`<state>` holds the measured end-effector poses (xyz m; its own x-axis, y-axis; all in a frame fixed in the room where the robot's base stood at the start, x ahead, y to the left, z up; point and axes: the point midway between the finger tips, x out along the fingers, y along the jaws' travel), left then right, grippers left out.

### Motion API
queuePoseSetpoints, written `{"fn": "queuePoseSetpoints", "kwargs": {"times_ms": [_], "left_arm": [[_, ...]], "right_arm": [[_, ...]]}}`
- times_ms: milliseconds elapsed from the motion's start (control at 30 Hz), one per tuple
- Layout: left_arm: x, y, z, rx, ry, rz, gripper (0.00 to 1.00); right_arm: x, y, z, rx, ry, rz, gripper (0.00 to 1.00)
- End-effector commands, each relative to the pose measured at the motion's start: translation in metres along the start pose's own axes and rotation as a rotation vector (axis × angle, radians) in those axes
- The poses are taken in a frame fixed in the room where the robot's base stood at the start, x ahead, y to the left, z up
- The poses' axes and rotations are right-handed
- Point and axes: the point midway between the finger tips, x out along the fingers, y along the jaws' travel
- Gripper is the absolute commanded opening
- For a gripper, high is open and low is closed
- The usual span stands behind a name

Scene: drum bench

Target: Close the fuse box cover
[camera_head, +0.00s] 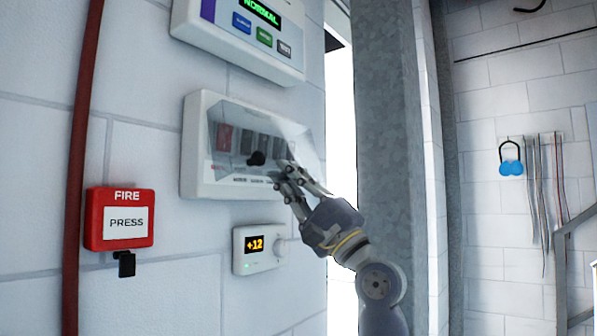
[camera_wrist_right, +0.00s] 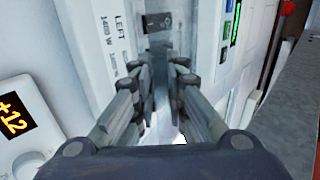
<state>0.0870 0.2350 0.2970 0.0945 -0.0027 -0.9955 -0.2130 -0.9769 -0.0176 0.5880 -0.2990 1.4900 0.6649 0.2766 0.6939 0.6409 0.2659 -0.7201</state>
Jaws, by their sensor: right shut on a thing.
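The fuse box (camera_head: 194,150) is a white wall box with a row of dark switches and one red one behind a clear cover (camera_head: 302,140). The cover stands out from the box at its right side, partly open. My left gripper is not in view.
A display panel (camera_head: 240,52) hangs above the box and a small "+12" thermostat (camera_head: 240,262) below it. A red fire button (camera_head: 120,218) and a red pipe (camera_head: 82,130) are at the left. A grey pillar (camera_head: 390,120) stands close to the right of my arm.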

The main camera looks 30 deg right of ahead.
Motion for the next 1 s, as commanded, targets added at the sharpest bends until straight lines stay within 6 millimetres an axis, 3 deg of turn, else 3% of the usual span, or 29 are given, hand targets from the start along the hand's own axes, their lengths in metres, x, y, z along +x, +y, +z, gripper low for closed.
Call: {"fn": "queuePoseSetpoints", "kwargs": {"times_ms": [233,733,767,833,1000], "left_arm": [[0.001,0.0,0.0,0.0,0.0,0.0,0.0],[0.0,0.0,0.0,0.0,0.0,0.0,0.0],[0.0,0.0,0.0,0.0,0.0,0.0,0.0],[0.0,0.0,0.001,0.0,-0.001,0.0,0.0],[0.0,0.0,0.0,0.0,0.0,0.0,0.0]], "right_arm": [[0.004,0.015,-0.001,-0.003,0.002,0.014,0.0],[0.005,0.017,-0.001,-0.003,0.002,0.016,0.0],[0.005,0.017,-0.001,-0.003,0.002,0.016,0.18],[0.005,0.016,-0.001,-0.002,0.002,0.014,0.32],[0.005,0.015,-0.001,-0.001,0.001,0.01,0.32]]}}
